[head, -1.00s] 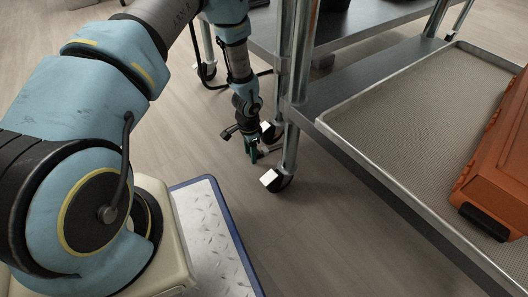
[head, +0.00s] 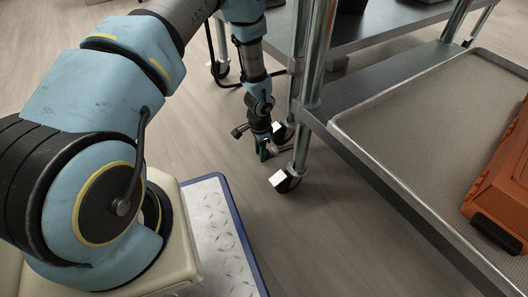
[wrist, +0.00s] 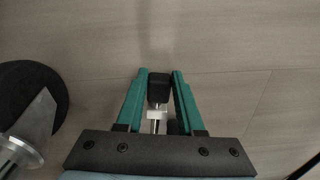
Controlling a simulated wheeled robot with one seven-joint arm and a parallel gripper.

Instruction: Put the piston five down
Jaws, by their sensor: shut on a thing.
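My gripper (head: 265,152) hangs low over the wood floor in the head view, close to a wheeled leg of the steel table. In the wrist view, my gripper (wrist: 159,76) has its two green fingers on either side of the piston (wrist: 157,116), a small metal part with a dark block (wrist: 160,88) at its far end. The gripper is shut on the piston. In the head view the piston is too small and dark to make out clearly. How far it is above the floor I cannot tell.
A caster (head: 285,181) stands just right of my gripper; its wheel (wrist: 28,95) shows at the left in the wrist view. The steel table's lower shelf bears a tray (head: 375,150) with an orange case (head: 505,175). Bare floor (head: 215,135) lies left of my gripper.

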